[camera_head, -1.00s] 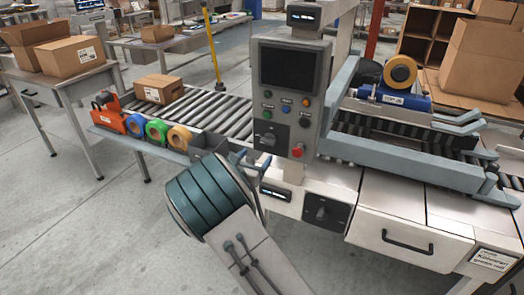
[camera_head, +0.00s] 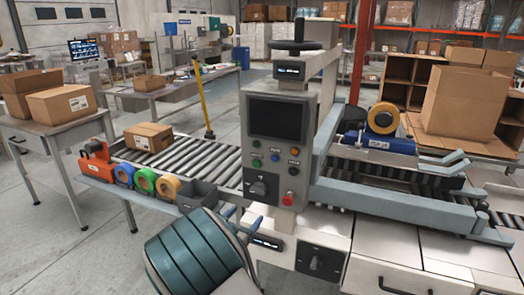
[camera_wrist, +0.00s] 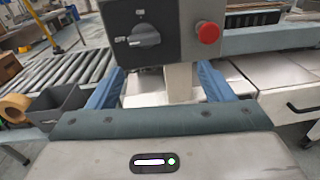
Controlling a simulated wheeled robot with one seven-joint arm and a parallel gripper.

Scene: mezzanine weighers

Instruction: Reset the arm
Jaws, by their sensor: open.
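My gripper (camera_wrist: 160,84) shows in the wrist view with its two blue fingers spread wide apart. Nothing is between them except the view of the machine behind. In the head view, my teal and pale arm rises from the bottom edge, in front of the taping machine's control panel (camera_head: 278,148), and hides most of the gripper. In the wrist view, the panel's black rotary switch (camera_wrist: 144,34) and red stop button (camera_wrist: 208,32) are just beyond the fingers. I cannot tell whether the gripper touches the machine.
A roller conveyor (camera_head: 205,158) runs left of the machine and carries a cardboard box (camera_head: 148,137). Colored tape rolls and a dark grey bin (camera_head: 197,194) line its front edge. A table with boxes (camera_head: 60,130) stands at left. Open floor (camera_head: 90,245) lies at lower left.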

